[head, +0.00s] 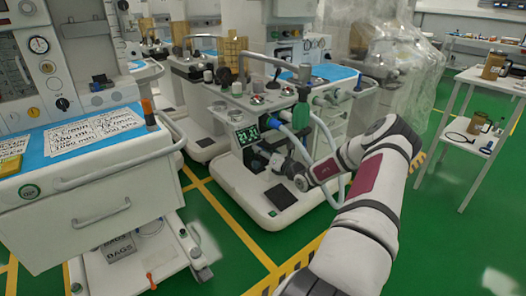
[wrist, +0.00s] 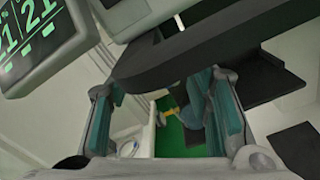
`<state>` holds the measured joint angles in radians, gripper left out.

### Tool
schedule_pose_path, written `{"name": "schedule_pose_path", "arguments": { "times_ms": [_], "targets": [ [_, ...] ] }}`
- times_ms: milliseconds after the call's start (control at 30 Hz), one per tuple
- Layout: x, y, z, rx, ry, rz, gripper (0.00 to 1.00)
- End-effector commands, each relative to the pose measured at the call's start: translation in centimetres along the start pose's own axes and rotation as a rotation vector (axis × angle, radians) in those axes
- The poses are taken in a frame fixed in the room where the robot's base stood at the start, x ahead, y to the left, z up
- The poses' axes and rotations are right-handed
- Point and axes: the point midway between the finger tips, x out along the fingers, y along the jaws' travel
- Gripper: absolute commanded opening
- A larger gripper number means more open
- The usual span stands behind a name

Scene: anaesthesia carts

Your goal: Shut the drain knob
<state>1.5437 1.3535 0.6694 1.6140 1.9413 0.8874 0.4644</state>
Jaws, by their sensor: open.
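My gripper (head: 273,160) is in front of the middle anaesthesia cart (head: 232,172), just below its screen with green digits (head: 246,134). In the wrist view my gripper (wrist: 162,105) has its two teal-padded fingers wide apart, with nothing held between them. A dark grey, bar-like part (wrist: 190,45) crosses close beyond the fingers; I cannot tell whether it touches them. The screen (wrist: 40,38) also shows at the upper left there. I cannot pick out the drain knob for certain; in the head view my gripper and arm cover part of the cart's front.
A cart with drawers (head: 85,200) stands at the left. A pale blue hose (head: 325,135) hangs close to my arm at the right of the middle cart. A white shelf table (head: 490,85) stands at the far right. Green floor is open between the carts.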

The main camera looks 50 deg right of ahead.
Motion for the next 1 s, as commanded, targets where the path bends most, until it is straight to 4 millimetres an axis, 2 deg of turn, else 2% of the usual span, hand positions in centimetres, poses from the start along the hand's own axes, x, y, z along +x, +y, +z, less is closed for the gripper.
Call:
{"name": "schedule_pose_path", "arguments": {
  "times_ms": [167, 400, 600, 800, 1000],
  "targets": [
    [-2.2, -0.1, 0.1, 0.000, 0.001, -0.003, 0.46],
    [-7.2, -0.1, 0.0, 0.000, 0.001, -0.004, 0.46],
    [-10.3, -0.1, 0.0, -0.001, 0.001, -0.003, 0.46],
    [-11.7, 0.0, 0.0, 0.000, 0.000, 0.000, 0.46],
    [-11.8, 0.0, 0.0, 0.000, 0.000, 0.000, 0.46]
  ]
}}
